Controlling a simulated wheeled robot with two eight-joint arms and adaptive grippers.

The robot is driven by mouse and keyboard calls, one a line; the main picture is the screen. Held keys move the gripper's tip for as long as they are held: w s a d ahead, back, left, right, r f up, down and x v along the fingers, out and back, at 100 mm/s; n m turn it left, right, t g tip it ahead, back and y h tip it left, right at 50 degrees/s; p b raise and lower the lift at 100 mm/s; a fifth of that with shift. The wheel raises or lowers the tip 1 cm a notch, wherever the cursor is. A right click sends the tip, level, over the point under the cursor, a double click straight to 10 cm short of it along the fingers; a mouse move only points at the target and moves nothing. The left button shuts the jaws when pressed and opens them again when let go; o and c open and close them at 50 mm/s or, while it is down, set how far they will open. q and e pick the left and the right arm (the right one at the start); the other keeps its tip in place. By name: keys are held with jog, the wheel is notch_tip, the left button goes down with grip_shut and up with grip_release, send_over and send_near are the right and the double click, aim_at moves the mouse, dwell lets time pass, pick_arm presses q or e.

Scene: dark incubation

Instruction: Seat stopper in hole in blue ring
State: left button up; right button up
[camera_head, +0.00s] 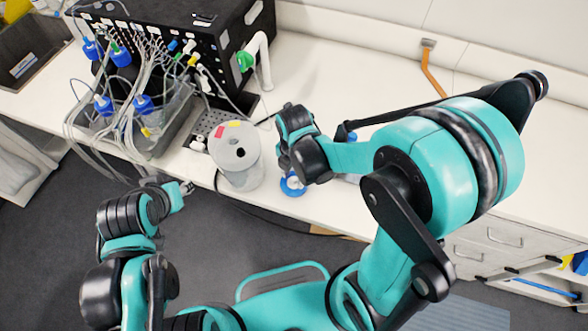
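A blue ring (293,185) with a pale centre sits on the white bench, just below my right wrist. I cannot make out whether its hole is empty, and I cannot pick out the stopper with certainty. My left gripper (187,187) is small in view near the bench's front edge, left of the grey cylinder. Its opening is too small to judge.
A grey cylinder (234,150) with a dark hole in its top stands on the bench (320,60). Behind it is a black box (190,28) with many tubes. Blue-capped bottles (121,56) stand at left. An orange-handled item (433,75) lies at the back. The bench's back middle is clear.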

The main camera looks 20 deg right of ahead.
notch_tip(320, 180, up, 12)
dwell(0.5)
jog(key=shift+f, duration=0.1)
jog(key=s+d+f+m+t+b, duration=0.2)
jog(key=d+m+t+b, duration=0.1)
jog(key=m, duration=0.9)
jog(key=s+d+f+m+t+b, duration=0.1)
jog(key=d+m+t+b, duration=0.2)
jog(key=m, duration=1)
jog(key=shift+s+d+f+m+t+b, duration=0.3)
jog(key=shift+s+f+t+b, duration=0.1)
jog(key=shift+t, duration=0.2)
